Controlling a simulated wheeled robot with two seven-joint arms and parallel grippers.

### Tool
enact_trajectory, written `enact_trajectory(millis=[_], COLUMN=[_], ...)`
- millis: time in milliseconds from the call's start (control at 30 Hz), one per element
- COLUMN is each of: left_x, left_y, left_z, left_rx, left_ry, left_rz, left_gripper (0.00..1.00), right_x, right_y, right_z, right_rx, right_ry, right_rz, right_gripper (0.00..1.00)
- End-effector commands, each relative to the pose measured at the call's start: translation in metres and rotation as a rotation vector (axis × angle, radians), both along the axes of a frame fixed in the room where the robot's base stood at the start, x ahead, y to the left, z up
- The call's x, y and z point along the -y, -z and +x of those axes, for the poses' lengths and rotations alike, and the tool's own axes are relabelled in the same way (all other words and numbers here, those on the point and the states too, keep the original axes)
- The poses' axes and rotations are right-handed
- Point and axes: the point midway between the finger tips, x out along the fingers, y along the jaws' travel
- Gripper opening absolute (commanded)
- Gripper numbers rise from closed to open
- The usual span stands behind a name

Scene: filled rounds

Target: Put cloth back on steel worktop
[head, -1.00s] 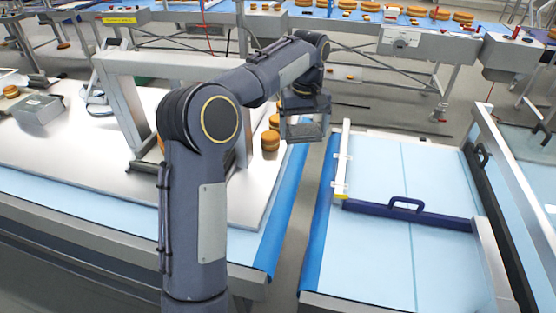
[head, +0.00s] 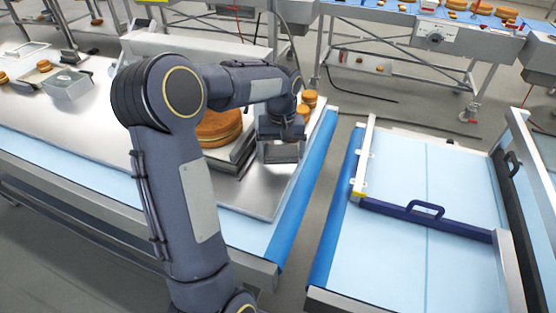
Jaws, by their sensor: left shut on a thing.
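The steel worktop (head: 252,200) is the shiny plate at left and centre, lying over a pale blue belt. My left arm reaches across it from the lower left. My left gripper (head: 281,152) points down over the worktop's right part, close to its right edge. It is shut on a small greyish thing, which I take to be the cloth; it is mostly hidden by the fingers and its shape is unclear. I cannot tell whether it touches the steel. My right gripper is not in view.
A stack of large orange-brown rounds (head: 220,127) stands behind my forearm. Smaller rounds (head: 309,98) are just beyond the gripper. A grey bin (head: 68,84) stands at left. A floor gap separates the worktop from another belt (head: 390,260) with a dark blue handled bar (head: 425,217).

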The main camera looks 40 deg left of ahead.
Motion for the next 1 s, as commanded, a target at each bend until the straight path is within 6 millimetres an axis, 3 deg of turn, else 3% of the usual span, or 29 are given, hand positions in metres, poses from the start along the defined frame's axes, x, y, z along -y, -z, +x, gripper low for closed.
enact_trajectory(millis=[133,300,733,767,800,833,1000], left_x=[-0.007,-0.005,-0.005,-0.005,-0.005,-0.005,-0.005], left_y=[0.014,0.037,0.045,0.044,0.043,0.044,0.043], left_z=[-0.010,-0.008,-0.007,-0.007,-0.007,-0.007,-0.007], left_rx=[-0.005,-0.003,0.000,0.000,0.000,0.000,-0.001], left_ry=[-0.002,0.000,0.000,0.000,0.000,0.000,0.000], left_rz=[0.000,-0.001,0.000,0.000,0.000,0.000,-0.001], left_gripper=[0.65,0.65,0.65,0.90,0.96,1.00,1.00], right_x=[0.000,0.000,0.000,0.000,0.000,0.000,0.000], right_y=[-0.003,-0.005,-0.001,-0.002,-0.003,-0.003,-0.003], right_z=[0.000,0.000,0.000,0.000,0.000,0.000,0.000], right_rx=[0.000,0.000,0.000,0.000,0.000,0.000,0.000], right_ry=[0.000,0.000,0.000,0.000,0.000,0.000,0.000], right_rz=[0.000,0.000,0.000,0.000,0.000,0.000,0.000], right_gripper=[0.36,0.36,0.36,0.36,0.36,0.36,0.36])
